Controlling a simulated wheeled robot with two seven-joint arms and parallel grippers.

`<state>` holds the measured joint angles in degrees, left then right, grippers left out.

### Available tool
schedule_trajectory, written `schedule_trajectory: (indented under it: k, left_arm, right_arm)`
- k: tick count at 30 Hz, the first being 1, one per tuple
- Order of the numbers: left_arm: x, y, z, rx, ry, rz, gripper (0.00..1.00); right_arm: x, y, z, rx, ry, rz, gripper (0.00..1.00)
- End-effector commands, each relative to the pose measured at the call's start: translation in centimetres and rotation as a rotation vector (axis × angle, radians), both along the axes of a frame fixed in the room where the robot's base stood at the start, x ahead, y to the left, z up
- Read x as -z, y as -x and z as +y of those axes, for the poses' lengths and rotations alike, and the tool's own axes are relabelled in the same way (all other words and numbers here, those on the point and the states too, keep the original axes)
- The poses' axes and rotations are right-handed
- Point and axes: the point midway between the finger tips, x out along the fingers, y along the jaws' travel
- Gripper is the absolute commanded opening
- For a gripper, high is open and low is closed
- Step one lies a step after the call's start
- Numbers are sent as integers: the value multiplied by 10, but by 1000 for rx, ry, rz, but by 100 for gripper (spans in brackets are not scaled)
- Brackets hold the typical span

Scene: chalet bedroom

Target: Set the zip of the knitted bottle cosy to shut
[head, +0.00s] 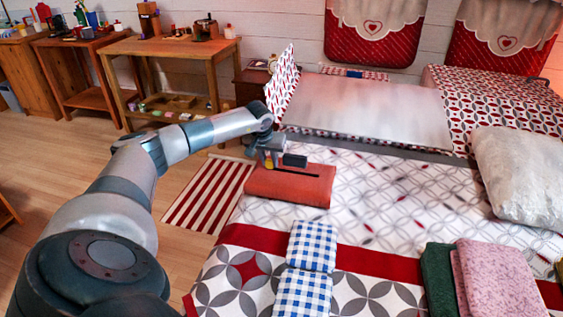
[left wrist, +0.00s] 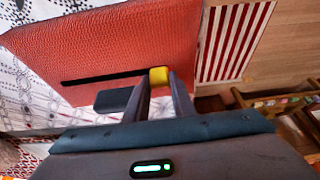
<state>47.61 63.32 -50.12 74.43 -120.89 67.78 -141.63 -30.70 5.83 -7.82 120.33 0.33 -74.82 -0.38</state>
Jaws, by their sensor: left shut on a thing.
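The orange-red knitted bottle cosy (head: 300,188) lies flat on the bed; it fills the upper left of the left wrist view (left wrist: 110,40). A thin dark zip line (left wrist: 105,76) runs along it near one edge, ending at a yellow zip pull (left wrist: 158,71). In the head view the dark line (head: 300,174) leads from the gripper side to the right. My left gripper (head: 268,162) is at the cosy's far left; in the left wrist view its fingertips (left wrist: 162,80) close on the yellow pull. A dark block shows beside the fingers; I cannot tell what it is. My right gripper is out of view.
Blue-checked folded cloths (head: 312,246) lie nearer on the bed, with pink (head: 497,280) and green (head: 438,280) folded cloths at the right. A pale pillow (head: 520,175) lies behind them. A striped rug (head: 208,195) is on the floor left of the bed.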

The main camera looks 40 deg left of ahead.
Motion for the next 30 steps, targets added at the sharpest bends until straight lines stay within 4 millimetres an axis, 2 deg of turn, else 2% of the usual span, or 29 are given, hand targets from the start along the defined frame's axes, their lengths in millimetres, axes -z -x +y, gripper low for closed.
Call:
schedule_trajectory:
  k: [9,10,12,23,30]
  left_arm:
    - [-1,3,5,-1,-2,1,0]
    - [-1,3,5,-2,-3,2,25]
    - [-1,3,5,-2,-2,1,42]
    - [-2,3,4,-1,-2,1,42]
    - [-17,8,2,0,-2,0,42]
  right_arm:
    - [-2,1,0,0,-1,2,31]
    - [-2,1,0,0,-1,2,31]
    - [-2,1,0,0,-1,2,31]
    - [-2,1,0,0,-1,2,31]
    - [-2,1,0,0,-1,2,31]
